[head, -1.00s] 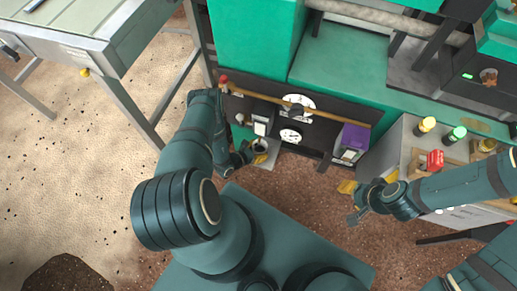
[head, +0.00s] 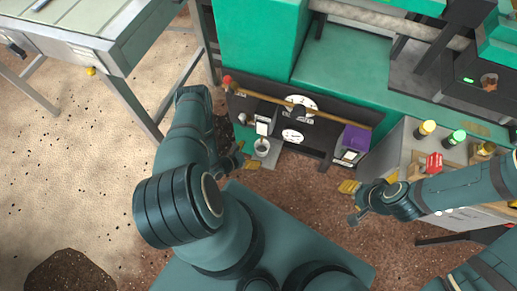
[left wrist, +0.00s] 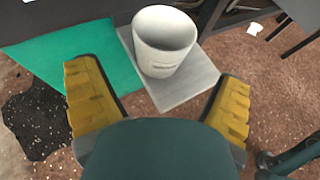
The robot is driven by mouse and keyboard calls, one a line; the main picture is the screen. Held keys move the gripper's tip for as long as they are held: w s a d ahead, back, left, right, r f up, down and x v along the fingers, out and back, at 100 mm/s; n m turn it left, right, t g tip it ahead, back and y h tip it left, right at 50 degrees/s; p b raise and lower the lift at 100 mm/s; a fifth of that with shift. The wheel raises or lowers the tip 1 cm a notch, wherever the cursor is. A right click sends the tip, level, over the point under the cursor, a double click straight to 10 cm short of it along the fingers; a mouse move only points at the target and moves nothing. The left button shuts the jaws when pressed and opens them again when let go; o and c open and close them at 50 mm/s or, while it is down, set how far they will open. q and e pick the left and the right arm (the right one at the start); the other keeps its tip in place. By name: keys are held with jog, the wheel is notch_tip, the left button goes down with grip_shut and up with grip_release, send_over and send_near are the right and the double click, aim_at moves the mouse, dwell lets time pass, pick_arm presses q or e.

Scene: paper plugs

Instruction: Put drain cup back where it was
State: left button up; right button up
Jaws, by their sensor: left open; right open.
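The drain cup (head: 262,146) is a pale grey-white cup. It stands upright on a small light grey plate (head: 271,160) at the foot of the green machine. In the left wrist view the cup (left wrist: 163,42) stands on the plate (left wrist: 196,83), beyond my fingertips. My left gripper (head: 246,158) is open and empty, just left of and in front of the cup. In the left wrist view its yellow fingers (left wrist: 158,100) are spread wide, apart from the cup. My right gripper (head: 350,202) is open and empty over the brown floor, right of the cup.
The machine's dark front panel (head: 330,125) with white dials (head: 293,136) and a purple box (head: 355,138) rises behind the cup. A green sheet (left wrist: 75,55) lies left of the plate. A metal table (head: 95,50) stands left.

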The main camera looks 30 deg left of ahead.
pick_arm(q)
jog(key=v, duration=0.6)
jog(key=s+d+r+m+g+h, duration=0.3)
jog(key=d+r+m+g, duration=0.4)
jog(key=d+m, duration=0.1)
jog(key=s+d+r+m+g+h, duration=0.2)
jog(key=d+r+m+g+h, duration=0.1)
jog(key=d+r+m+g, duration=0.5)
jog(key=w+d+r+m+t+y, duration=0.2)
jog(key=r+m+y, duration=0.1)
jog(key=r+m, duration=0.2)
jog(key=w+d+r+m+t+y, duration=0.2)
jog(key=r+m, duration=0.4)
jog(key=m, duration=0.3)
jog(key=shift+w+d+r+m+y+p, duration=0.3)
jog(key=shift+w+d+y+p, duration=0.15)
jog(key=shift+w+d+y, duration=0.3)
jog(key=shift+a, duration=0.2)
